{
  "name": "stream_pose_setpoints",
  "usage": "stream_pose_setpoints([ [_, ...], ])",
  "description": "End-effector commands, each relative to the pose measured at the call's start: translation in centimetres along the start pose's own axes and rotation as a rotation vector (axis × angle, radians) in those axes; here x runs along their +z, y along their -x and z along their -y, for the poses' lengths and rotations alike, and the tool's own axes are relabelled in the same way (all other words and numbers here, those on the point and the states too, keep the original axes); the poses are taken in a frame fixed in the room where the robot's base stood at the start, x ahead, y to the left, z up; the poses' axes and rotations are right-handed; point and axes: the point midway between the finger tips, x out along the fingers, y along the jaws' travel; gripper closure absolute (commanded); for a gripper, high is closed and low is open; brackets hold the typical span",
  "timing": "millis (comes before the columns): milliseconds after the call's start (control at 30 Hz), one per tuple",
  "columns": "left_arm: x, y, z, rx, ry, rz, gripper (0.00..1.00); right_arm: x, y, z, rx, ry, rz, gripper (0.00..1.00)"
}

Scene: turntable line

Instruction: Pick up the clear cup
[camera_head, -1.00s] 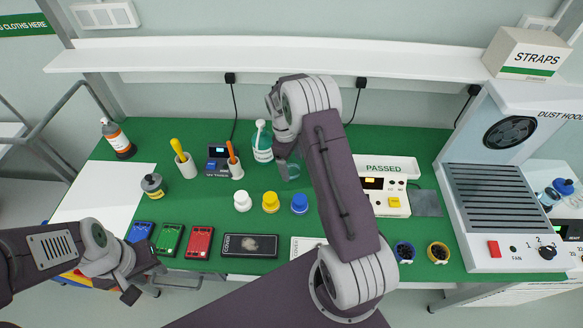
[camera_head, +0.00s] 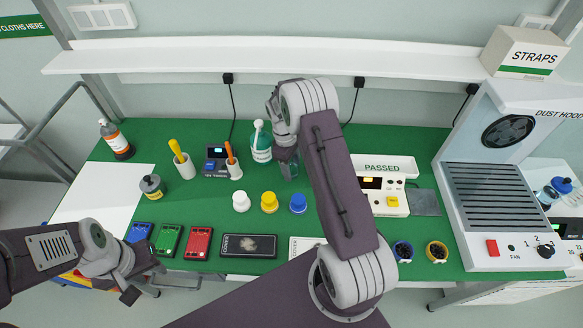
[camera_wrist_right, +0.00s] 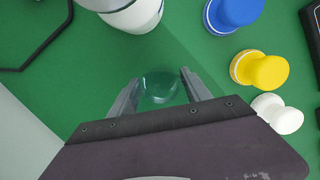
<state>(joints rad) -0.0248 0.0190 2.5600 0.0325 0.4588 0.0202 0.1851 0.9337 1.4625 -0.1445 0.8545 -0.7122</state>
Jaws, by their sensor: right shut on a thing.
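The clear cup (camera_wrist_right: 159,86) stands between the two fingers of my right gripper (camera_wrist_right: 160,92) in the right wrist view. It is see-through, with the green mat showing through it. The fingers are shut on its sides. In the head view my right gripper (camera_head: 289,170) is low over the mat, right of the teal-and-white bottle, and the cup is mostly hidden there by the fingers and arm. My left gripper (camera_head: 140,284) is at the front left edge of the table, apart from the cup; its finger gap is unclear.
The teal-and-white bottle (camera_head: 261,147) stands close beside the right gripper. White (camera_head: 241,202), yellow (camera_head: 269,203) and blue (camera_head: 298,204) capped pieces stand in front. A tester (camera_head: 384,196) is to the right. A shelf (camera_head: 270,57) runs along the back.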

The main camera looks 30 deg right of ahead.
Motion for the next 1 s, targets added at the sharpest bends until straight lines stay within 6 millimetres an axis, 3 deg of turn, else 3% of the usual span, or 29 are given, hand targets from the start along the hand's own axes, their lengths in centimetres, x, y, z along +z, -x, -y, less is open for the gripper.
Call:
stream_pose_setpoints([
  [400, 0.1, -0.6, 0.0, 0.000, 0.000, 0.000, 0.64, 0.5, 3.8, -0.1, 0.003, 0.000, -0.003, 0.88],
  [1000, 0.2, -1.7, 0.0, 0.000, 0.000, 0.000, 0.64, 4.0, 7.9, 7.2, 0.002, 0.001, -0.001, 0.88],
])
